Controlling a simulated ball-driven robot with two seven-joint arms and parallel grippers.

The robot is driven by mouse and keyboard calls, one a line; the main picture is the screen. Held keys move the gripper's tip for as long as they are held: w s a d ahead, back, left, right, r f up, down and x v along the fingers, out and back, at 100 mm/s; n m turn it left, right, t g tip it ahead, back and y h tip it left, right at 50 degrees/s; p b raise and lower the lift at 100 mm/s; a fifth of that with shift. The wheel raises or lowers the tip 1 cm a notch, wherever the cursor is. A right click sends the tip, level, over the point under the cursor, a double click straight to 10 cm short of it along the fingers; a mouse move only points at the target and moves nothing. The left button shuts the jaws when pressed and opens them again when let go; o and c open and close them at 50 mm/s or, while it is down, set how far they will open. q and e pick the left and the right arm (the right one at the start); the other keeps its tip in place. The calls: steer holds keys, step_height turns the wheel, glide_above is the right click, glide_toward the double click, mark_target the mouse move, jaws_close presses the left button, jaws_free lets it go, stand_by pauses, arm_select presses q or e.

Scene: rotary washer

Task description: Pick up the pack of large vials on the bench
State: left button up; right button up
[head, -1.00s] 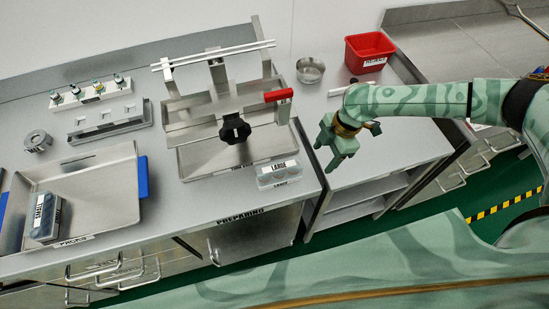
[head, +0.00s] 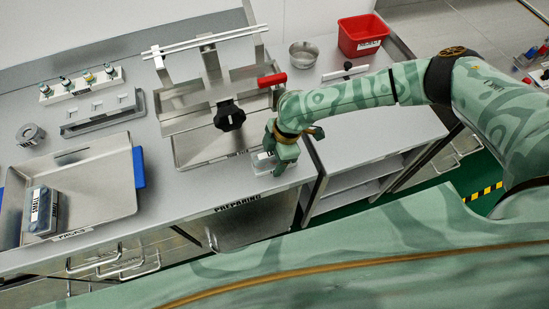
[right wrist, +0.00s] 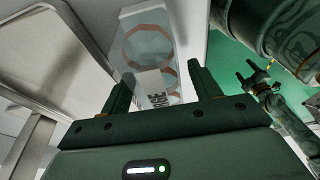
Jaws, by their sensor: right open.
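The pack of large vials (head: 260,163) sits at the front edge of the bench, a clear box with a white label. My right gripper (head: 282,168) is over its right side in the head view and hides part of it. In the right wrist view the pack (right wrist: 150,45) shows round vial tops through its clear top and lies ahead of and between the fingers. My right gripper (right wrist: 162,82) is open, with nothing visibly clamped. My left gripper (right wrist: 249,72) appears over the green floor in the right wrist view, fingers apart and empty; it is outside the head view.
A metal stand with a black knob (head: 229,116) and a red handle (head: 272,80) stands just behind the pack. A tray (head: 112,190) with a small-vial pack (head: 41,212) is at left. A red bin (head: 362,36) and a metal bowl (head: 303,54) stand at the back right.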

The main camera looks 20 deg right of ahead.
steer(key=shift+a+f, duration=0.1)
steer(key=shift+f, duration=0.55)
steer(key=c, duration=1.1)
steer(key=shift+r, duration=0.15)
